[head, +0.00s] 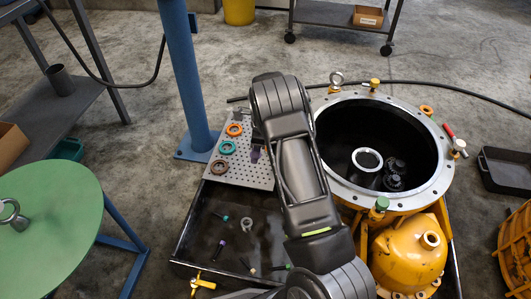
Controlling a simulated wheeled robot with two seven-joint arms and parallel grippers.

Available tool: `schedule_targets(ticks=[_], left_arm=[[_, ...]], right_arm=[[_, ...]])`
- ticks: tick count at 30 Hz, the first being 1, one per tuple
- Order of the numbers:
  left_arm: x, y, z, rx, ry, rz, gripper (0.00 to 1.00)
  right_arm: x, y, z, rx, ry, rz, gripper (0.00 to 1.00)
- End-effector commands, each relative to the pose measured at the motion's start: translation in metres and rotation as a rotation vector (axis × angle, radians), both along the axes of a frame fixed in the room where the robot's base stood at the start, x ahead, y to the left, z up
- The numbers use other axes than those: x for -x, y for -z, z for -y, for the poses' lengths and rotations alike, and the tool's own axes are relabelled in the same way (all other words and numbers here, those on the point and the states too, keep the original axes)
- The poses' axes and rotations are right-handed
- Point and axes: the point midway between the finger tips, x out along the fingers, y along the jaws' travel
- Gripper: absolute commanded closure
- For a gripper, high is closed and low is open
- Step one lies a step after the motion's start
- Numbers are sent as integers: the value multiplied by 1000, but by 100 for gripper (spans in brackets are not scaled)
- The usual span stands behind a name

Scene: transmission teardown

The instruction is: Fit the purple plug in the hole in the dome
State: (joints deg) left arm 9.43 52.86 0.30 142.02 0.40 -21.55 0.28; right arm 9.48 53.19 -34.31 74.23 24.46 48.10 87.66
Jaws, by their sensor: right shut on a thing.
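The purple plug (256,153) shows as a small dark purple piece beside my right arm, over the perforated plate. My right gripper (257,142) is mostly hidden behind its own arm and is shut on the purple plug. I cannot tell whether the plug still touches the plate. The yellow dome (396,260) sits at the lower right, below the big housing. A raised round port with a hole (430,239) is on its upper right side, well to the right of my gripper. My left gripper is not in view.
The perforated plate (245,176) holds orange, teal and brown rings. A black tray (205,233) below it holds several small loose parts. The open housing's metal rim (440,185) carries upright fittings. A blue post (184,75) and green round table (55,235) stand left.

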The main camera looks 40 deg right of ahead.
Motion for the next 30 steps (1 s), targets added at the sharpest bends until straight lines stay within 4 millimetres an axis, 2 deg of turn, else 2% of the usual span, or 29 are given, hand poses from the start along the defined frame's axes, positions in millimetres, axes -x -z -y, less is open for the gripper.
schedule_targets(ticks=[4, 8, 12, 16, 18, 22, 30], left_arm=[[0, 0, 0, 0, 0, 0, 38], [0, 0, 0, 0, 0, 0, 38], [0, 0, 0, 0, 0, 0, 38], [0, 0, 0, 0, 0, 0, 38], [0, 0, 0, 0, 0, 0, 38], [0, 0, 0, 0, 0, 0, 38], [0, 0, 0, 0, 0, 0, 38]], right_arm=[[-8, -44, -50, -8, -272, 11, 100], [-3, -92, -107, -13, -613, 18, 100], [17, -146, -167, -14, -1034, 23, 100], [45, -188, -210, -9, -1399, 20, 100], [59, -205, -225, -5, -1557, 18, 100], [77, -224, -241, 1, -1751, 11, 100], [83, -229, -245, 2, -1817, 6, 100]])
